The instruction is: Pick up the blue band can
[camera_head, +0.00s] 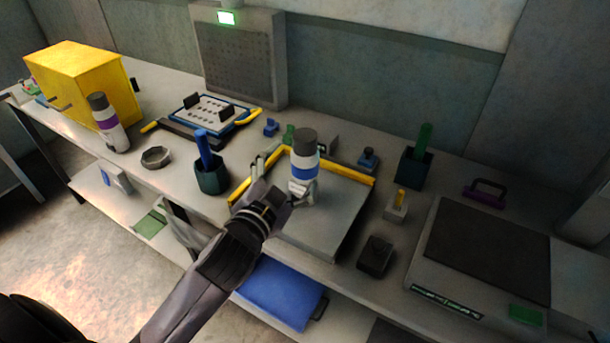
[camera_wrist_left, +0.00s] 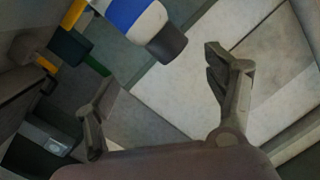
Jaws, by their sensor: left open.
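The blue band can (camera_head: 304,167) is white with a blue band and a dark grey cap. It stands upright on a grey plate with yellow edging (camera_head: 345,215) in the middle of the bench. In the left wrist view the can (camera_wrist_left: 128,14) lies at the top, beyond the fingertips, with its cap toward the space between them. My left gripper (camera_head: 284,176) is just left of the can in the head view. Its fingers (camera_wrist_left: 162,72) are spread with nothing between them. My right gripper is not in view.
A purple band can (camera_head: 108,125) stands by a yellow box (camera_head: 85,80) at the left. A dark green cup (camera_head: 212,178) stands left of my gripper. A dark block (camera_head: 375,256) and a scale-like device (camera_head: 480,260) are at the right.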

